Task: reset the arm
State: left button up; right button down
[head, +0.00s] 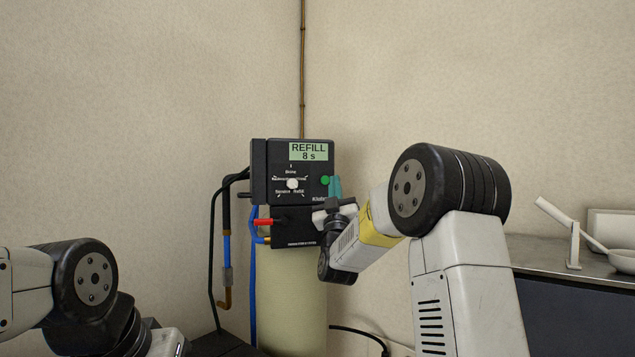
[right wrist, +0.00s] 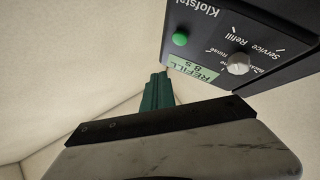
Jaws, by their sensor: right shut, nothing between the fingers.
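My right gripper (head: 335,187) has teal fingers and is beside the button at the box's right edge, shut and empty. In the right wrist view the shut fingers (right wrist: 158,92) point toward the box, apart from the green button (right wrist: 180,39) in the picture. My left arm shows at the lower left; its gripper is out of view.
Black and blue hoses (head: 227,235) run down the left of the box. A red-handled valve (head: 263,222) is below it. Walls close off the back.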

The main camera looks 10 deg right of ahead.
dwell(0.5)
jog(key=s+f+g+y, duration=0.2)
jog(key=s+f+g, duration=0.4)
jog(key=s+f, duration=0.3)
jog(key=s+f+m+g+y, duration=0.1)
jog(key=s+f+g, duration=0.6)
jog(key=s, duration=1)
jog(key=s+a+f+g+y, duration=0.1)
jog(key=s+f+g+y, duration=0.2)
jog(key=s+f+g, duration=0.4)
jog(key=s+f, duration=0.3)
jog(key=s, duration=0.3)
jog(key=shift+s+f+m, duration=0.3)
jog(key=shift+f, duration=0.1)
